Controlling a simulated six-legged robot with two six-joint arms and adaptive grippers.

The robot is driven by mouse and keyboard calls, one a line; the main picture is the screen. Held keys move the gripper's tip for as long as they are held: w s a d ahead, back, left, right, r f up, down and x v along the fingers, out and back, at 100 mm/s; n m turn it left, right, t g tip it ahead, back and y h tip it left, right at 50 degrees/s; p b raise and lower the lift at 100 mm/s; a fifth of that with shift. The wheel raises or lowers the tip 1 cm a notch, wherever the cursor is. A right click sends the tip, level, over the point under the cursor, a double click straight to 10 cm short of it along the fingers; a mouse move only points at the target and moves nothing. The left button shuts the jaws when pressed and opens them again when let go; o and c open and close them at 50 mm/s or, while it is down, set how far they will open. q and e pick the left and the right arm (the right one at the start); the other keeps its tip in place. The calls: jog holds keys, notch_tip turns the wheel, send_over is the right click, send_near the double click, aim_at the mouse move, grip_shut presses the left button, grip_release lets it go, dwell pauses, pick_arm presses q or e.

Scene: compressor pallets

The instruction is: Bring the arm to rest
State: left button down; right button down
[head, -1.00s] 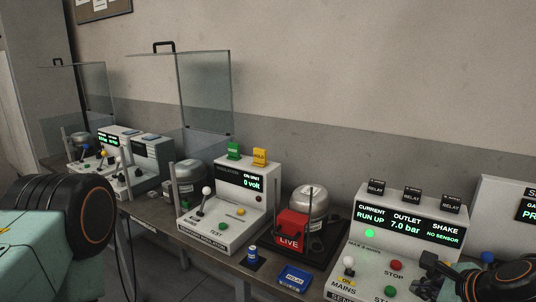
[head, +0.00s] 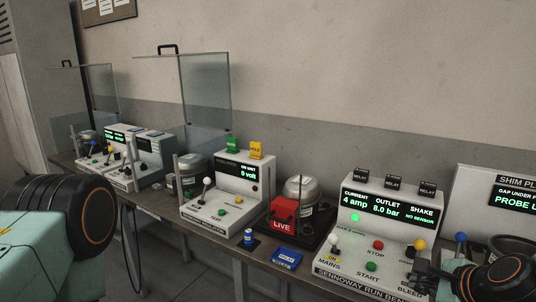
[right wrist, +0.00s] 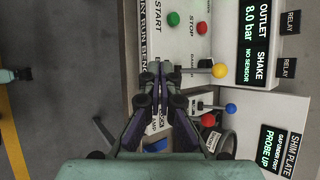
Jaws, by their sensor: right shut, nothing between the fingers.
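My right gripper (head: 428,280) is at the lower right of the head view, in front of the right end of the white run bench (head: 372,240). In the right wrist view the gripper (right wrist: 163,66) is shut and empty, its fingers together over the bench's front edge, left of the yellow-knobbed lever (right wrist: 219,71). I cannot tell whether it touches the bench. The bench display (head: 387,208) reads 4 amp, 8.0 bar, no sensor. My left arm shows at the lower left of the head view; its gripper is out of the frame.
Beside the run bench stands the shim plate unit (head: 500,195), reading probe up. Left of it are a red LIVE block (head: 283,217), a compressor (head: 302,193), a blue relay (head: 287,258) and the 0 volt unit (head: 227,190). Grey floor (right wrist: 50,130) lies open at left.

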jog(key=s+a+f+n+g+b, duration=0.3)
jog(key=s+a+f+n+g, duration=0.1)
jog(key=s+f+n, duration=0.7)
jog(key=s+a+f+n+g+h+b, duration=0.1)
jog(key=s+a+f+n+g+b, duration=0.2)
jog(key=s+f+n, duration=0.8)
jog(key=s+a+f+g, duration=0.2)
jog(key=s+f, duration=0.4)
jog(key=s, duration=0.2)
jog(key=shift+s+f+b, duration=0.3)
jog(key=shift+f, duration=0.05)
